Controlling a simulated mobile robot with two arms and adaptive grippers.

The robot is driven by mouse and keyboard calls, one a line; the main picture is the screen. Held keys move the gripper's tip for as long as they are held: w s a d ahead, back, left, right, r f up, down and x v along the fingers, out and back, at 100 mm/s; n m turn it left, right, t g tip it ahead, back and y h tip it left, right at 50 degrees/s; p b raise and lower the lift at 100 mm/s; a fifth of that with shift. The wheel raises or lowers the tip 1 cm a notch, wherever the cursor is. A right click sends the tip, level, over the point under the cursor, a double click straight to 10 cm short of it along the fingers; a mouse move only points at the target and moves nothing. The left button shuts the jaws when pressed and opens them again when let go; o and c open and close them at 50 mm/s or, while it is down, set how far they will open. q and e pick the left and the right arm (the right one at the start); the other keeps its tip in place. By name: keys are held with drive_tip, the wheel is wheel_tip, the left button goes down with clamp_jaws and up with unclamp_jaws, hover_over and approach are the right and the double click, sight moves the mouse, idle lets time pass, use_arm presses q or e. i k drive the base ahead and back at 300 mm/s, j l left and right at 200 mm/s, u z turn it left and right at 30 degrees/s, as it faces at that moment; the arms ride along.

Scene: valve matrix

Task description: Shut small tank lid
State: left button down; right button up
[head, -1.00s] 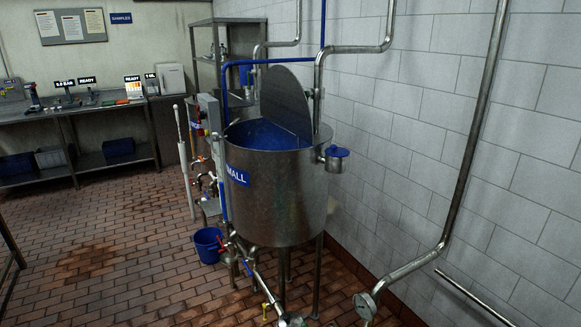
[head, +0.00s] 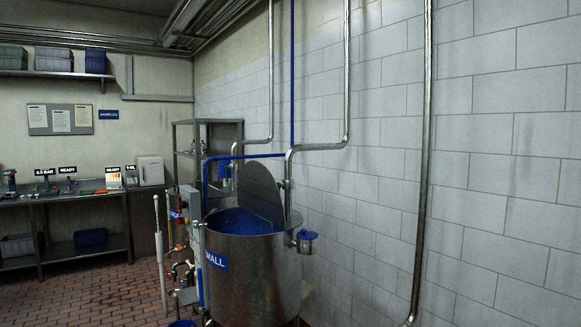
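The small tank (head: 255,270) is a round steel vessel on legs, with a blue label reading "MALL" in view. Its lid (head: 261,190) is a grey disc standing raised and tilted above the rim, so the tank is open. Blue contents (head: 238,222) show inside. A small side port with a blue cap (head: 307,235) sits on the tank's right side. Neither of my grippers is in view.
Steel pipes (head: 421,150) run down the tiled wall at the right. A blue pipe (head: 205,185) and a grey box stand left of the tank. A workbench (head: 80,200) and a steel shelf (head: 205,130) are at the back. Brick floor (head: 95,295) is free at the left.

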sight(259, 191)
drive_tip(key=i+j+z, duration=0.1)
drive_tip(key=z, duration=0.3)
drive_tip(key=j+z, duration=0.15)
drive_tip(key=z, duration=0.2)
drive_tip(key=i+j+z, duration=0.1)
drive_tip(key=z, duration=0.3)
drive_tip(key=j+z, duration=0.25)
drive_tip(key=z, duration=0.15)
